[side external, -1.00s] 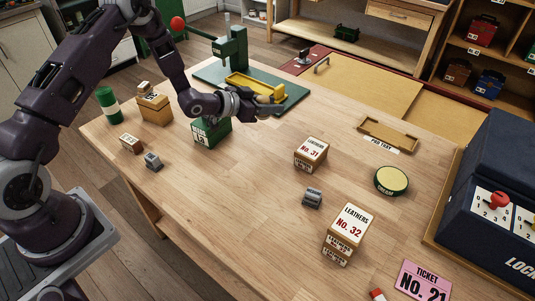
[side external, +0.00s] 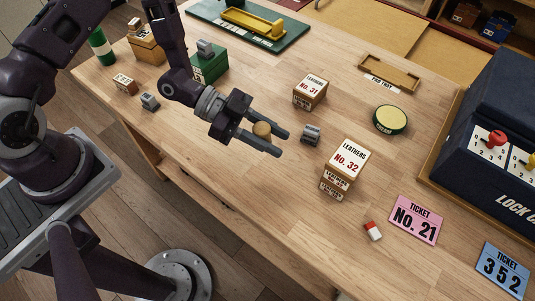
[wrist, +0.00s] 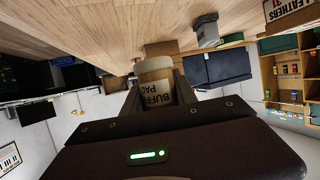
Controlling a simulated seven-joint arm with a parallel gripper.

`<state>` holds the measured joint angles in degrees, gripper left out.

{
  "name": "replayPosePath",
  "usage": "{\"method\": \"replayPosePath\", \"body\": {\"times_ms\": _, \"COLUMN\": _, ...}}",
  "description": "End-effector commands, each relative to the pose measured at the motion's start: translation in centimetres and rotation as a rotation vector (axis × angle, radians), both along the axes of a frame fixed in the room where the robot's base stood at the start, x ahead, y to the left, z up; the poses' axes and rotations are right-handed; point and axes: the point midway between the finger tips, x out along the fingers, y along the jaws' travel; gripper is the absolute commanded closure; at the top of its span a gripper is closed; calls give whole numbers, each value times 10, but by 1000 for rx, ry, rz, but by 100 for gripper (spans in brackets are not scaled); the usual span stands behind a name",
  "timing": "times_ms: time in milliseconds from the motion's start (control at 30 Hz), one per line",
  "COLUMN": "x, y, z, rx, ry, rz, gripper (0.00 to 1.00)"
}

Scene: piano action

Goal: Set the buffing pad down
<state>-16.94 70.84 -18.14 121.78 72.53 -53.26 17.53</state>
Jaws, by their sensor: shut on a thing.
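My gripper (side external: 281,142) is shut on the buffing pad (side external: 262,129), a tan rounded piece between its fingers. In the wrist view the buffing pad (wrist: 158,94) shows its printed label, partly cut off by the gripper body. The fingers are above the middle of the wooden table, left of a small grey block (side external: 312,134); their exact height is hard to tell. The pad tray (side external: 413,87), a shallow wooden tray with a printed label, lies at the back right and looks empty.
Leathers boxes No. 31 (side external: 310,91) and No. 32 (side external: 343,168) stand near the grey block. A round green-rimmed tin (side external: 390,120) sits in front of the pad tray. A navy lock case (side external: 505,150) fills the right. A green box (side external: 208,66) stands behind my arm.

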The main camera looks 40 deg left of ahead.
Motion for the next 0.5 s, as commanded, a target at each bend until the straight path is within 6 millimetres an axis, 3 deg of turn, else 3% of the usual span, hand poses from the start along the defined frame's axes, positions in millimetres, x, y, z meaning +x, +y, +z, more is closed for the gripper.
{"method": "replayPosePath", "body": {"times_ms": 300, "x": 0, "y": 0, "z": -58, "rx": 0, "ry": 0, "rz": 2, "gripper": 100}}
{"method": "replayPosePath", "body": {"times_ms": 500, "x": 1, "y": 0, "z": -62, "rx": 1, "ry": -2, "rz": 3, "gripper": 100}}
